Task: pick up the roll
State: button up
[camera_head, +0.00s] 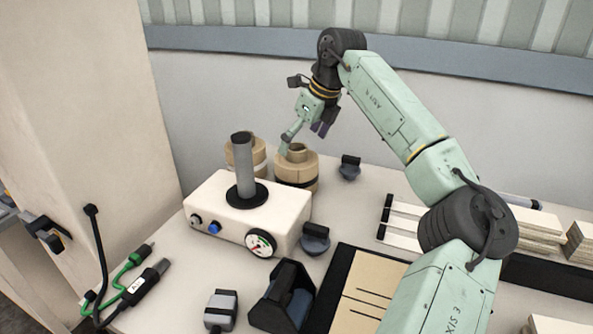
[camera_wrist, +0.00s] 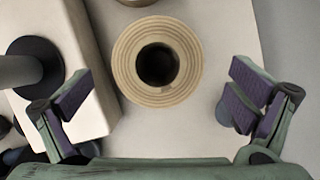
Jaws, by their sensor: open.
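A tan kraft roll (camera_head: 296,170) stands upright on the white table behind the cream machine. In the wrist view the roll (camera_wrist: 126,62) is seen from above, with a dark round hole in its middle. A second tan roll (camera_head: 258,155) stands to its left, and only its edge (camera_wrist: 136,2) shows at the top of the wrist view. My gripper (camera_head: 304,137) is above the nearer roll, apart from it. In the wrist view my gripper (camera_wrist: 160,78) is open and empty, its two purple-padded fingers spread wider than the roll.
A black tape dispenser (camera_head: 283,297) and a dark board with brown sheets (camera_head: 366,285) are nearer the front. Stacked boards lie at right.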

aim_at(297, 158)
jog(key=shift+s+p+x, duration=0.15)
jog(key=shift+p+x, duration=0.4)
jog(key=shift+x, duration=0.8)
jog(key=shift+s+p+x, duration=0.15)
jog(key=shift+p+x, duration=0.35)
jog(key=shift+x, duration=0.85)
jog(key=shift+d+f, duration=0.15)
jog(key=shift+d, duration=0.05)
jog(key=shift+c, duration=0.6)
jog(key=c, duration=0.8)
